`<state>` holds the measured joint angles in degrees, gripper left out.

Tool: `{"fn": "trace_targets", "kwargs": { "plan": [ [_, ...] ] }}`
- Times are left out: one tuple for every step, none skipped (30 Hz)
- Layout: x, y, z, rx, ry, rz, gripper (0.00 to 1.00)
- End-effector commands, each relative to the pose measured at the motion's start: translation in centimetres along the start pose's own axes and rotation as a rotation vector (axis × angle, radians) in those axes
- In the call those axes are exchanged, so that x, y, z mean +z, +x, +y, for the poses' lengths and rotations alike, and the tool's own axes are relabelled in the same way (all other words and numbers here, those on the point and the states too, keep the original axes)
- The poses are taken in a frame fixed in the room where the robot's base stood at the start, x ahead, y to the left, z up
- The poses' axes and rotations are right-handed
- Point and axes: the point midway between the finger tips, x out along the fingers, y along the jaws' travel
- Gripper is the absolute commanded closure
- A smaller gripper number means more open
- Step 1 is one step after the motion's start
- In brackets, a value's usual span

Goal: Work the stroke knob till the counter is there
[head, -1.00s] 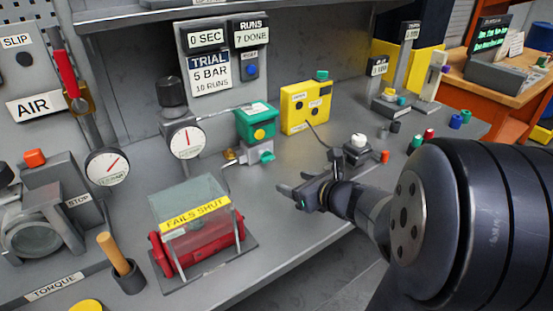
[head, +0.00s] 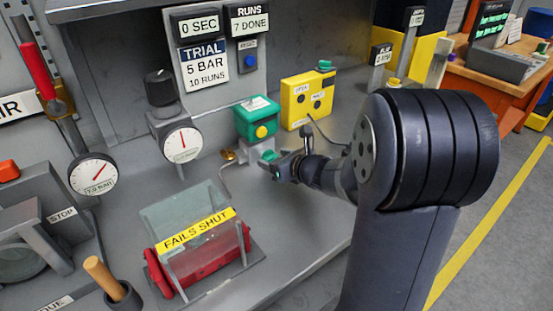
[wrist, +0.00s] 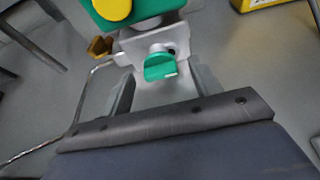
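A green knob (head: 268,156) sits low on the front of a small valve, below a green box (head: 257,118) with a yellow cap. No label naming it is readable. My gripper (head: 279,172) is right in front of it. In the wrist view the green knob (wrist: 160,66) shows just beyond and between the fingers of my gripper (wrist: 165,88), which stand apart, one on each side. I cannot tell whether either finger touches it. The runs counter (head: 248,20) reads 7 DONE. The trial card (head: 204,66) says 5 BAR, 10 RUNS. The seconds display (head: 198,25) reads 0 SEC.
A yellow box (head: 307,97) with buttons stands right of the green box. A gauge (head: 182,142) under a black knob (head: 160,88) is to the left. A clear guard marked FAILS SHUT (head: 197,230) covers a red cylinder in front. A thin pipe runs beside the valve.

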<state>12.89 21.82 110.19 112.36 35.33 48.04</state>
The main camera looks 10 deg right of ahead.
Motion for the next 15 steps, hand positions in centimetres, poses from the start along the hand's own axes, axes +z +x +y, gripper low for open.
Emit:
{"fn": "trace_targets", "kwargs": {
  "plan": [
    [0.00, -0.01, 0.00, 0.000, 0.000, 0.000, 0.44],
    [-0.01, -0.02, 0.01, 0.000, 0.000, 0.000, 0.47],
    [0.00, -0.02, 0.01, 0.000, 0.000, 0.000, 0.50],
    [-0.01, -0.02, 0.01, 0.000, 0.000, 0.000, 0.52],
    [-0.01, -0.03, 0.01, 0.000, 0.000, 0.000, 0.55],
    [-0.01, -0.03, 0.01, 0.000, 0.000, 0.000, 0.58],
    [-0.01, -0.03, 0.01, 0.000, 0.000, 0.000, 0.60],
    [-0.01, -0.03, 0.01, 0.000, 0.000, 0.000, 0.63],
    [-0.01, -0.03, 0.01, 0.000, 0.000, 0.000, 0.66],
    [-0.01, -0.03, 0.01, 0.000, 0.000, 0.000, 0.69],
    [-0.01, -0.03, 0.01, 0.000, 0.000, 0.000, 0.71],
    [-0.01, -0.03, 0.01, 0.000, 0.000, 0.000, 0.74],
    [-0.01, -0.03, 0.01, 0.000, 0.000, 0.000, 0.77],
    [-0.01, -0.04, 0.01, 0.000, 0.000, 0.000, 0.79],
    [-0.01, -0.04, 0.01, 0.000, 0.000, 0.000, 0.83]
  ]
}}
